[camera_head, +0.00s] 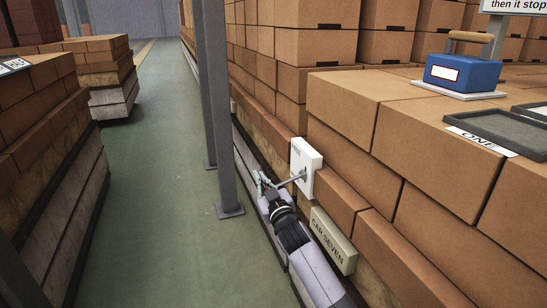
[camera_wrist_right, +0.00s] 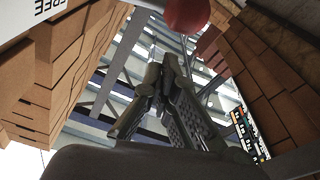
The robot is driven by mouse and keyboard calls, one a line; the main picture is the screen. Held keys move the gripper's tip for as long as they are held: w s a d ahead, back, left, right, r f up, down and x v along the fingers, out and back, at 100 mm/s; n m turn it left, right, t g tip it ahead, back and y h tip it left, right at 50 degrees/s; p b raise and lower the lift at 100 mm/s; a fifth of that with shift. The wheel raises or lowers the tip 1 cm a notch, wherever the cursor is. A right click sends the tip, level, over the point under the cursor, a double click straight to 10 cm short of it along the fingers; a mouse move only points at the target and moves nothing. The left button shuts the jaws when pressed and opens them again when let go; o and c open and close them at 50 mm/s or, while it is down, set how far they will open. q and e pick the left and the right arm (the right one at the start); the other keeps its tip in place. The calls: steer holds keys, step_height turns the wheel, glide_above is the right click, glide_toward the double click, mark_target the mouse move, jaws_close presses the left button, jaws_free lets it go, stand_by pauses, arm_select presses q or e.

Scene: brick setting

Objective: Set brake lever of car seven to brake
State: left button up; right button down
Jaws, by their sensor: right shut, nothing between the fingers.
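The brake lever (camera_head: 289,184) is a thin grey rod that sticks out from a white plate (camera_head: 306,167) on the side of the brick stack. In the right wrist view its end shows as a red ball knob (camera_wrist_right: 187,14), and the white plate's edge (camera_wrist_right: 66,14) reads "FREE". A "CAR SEVEN" sign (camera_head: 333,241) is below the plate. My right gripper (camera_head: 262,183) is at the outer end of the rod, shut and empty. In the wrist view its fingertips (camera_wrist_right: 166,62) are just below the knob, and I cannot tell whether they touch. My left gripper is out of view.
Grey steel posts (camera_head: 216,110) stand in the aisle just left of my right gripper. Brick stacks (camera_head: 40,130) line the left side. The green floor (camera_head: 160,200) between is clear. A blue box (camera_head: 462,75) and dark trays (camera_head: 497,130) are on the right stack.

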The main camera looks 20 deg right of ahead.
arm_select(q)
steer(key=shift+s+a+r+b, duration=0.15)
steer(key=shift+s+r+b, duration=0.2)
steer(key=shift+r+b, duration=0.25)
arm_select(e)
steer(key=shift+f+n+g+y, duration=0.3)
steer(key=shift+f+n+y, duration=0.2)
steer(key=shift+f+n, duration=1.95)
steer(key=shift+f, duration=0.2)
